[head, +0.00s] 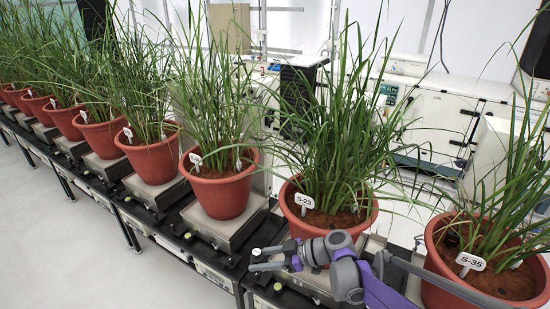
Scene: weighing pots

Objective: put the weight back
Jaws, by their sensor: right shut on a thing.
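My right gripper (258,259) comes in from the lower right, low in front of the pot labelled S-23 (330,230). Its two grey fingers point left over the black bench edge, at the front of that pot's scale. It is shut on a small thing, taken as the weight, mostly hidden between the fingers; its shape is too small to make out. My left gripper is not in view.
Red pots of tall grass stand on scales along a black bench (170,229) running to the far left. Pot S-35 (440,258) stands close to my right arm. Leaves hang over the bench. The white floor (60,250) at front left is clear.

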